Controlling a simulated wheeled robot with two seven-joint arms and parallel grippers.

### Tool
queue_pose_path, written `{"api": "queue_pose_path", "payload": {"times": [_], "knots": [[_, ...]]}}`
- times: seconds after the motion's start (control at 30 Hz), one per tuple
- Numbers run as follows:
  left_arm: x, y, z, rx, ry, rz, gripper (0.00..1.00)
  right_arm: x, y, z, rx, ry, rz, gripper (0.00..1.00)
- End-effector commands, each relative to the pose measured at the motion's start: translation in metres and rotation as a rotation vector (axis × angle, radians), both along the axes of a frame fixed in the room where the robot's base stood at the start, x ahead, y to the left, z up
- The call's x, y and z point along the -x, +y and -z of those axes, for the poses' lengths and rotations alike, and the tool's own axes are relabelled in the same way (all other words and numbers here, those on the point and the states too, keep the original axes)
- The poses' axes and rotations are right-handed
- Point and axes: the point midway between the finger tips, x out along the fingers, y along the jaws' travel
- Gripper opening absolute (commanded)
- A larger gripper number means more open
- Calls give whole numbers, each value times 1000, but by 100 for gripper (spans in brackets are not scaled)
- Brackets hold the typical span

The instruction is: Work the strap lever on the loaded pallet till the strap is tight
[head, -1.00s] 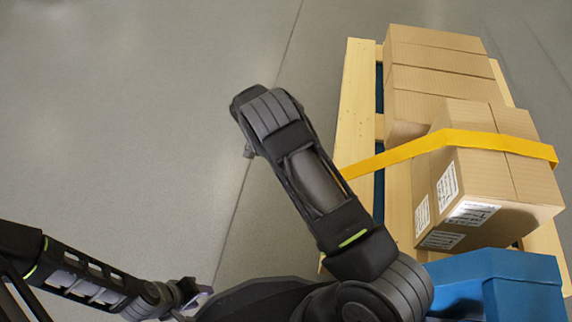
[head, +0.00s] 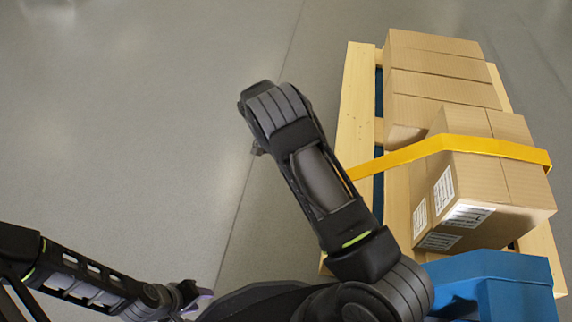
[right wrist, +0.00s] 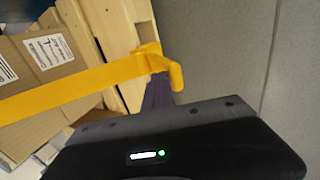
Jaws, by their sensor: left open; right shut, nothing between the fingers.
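The loaded pallet (head: 358,95) stands at the right of the head view with brown cartons on it. A yellow strap (head: 420,150) crosses the nearer carton and passes behind my right arm. In the right wrist view the strap (right wrist: 75,92) runs to a bent yellow piece (right wrist: 168,66) at the pallet's side, which looks like the strap lever. My right gripper's purple fingers (right wrist: 158,92) are shut and empty, right by this piece; whether they touch it I cannot tell. In the head view my right arm hides this gripper. My left gripper (head: 196,298) is open and empty over the floor.
Cartons (head: 435,68) are stacked at the pallet's far end, and labelled ones (head: 480,185) sit nearer. A blue box (head: 515,300) is at the near right. The grey floor to the left of the pallet is clear.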

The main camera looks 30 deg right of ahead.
Motion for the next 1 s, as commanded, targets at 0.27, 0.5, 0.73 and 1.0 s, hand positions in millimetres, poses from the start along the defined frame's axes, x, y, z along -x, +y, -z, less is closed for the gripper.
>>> {"api": "queue_pose_path", "payload": {"times": [0.27, 0.5, 0.73, 1.0], "knots": [[3, -2, -16, 4, 6, 7, 42, -27, 35, -52, -3, -8, -4, 0], [4, -4, -21, 6, 8, 10, 42, -37, 48, -73, 0, -6, -2, 0], [5, -4, -21, 6, 8, 11, 42, -38, 49, -76, 1, -4, -2, 0], [5, -4, -21, 6, 8, 11, 42, -38, 49, -76, 1, -4, -2, 0]]}}
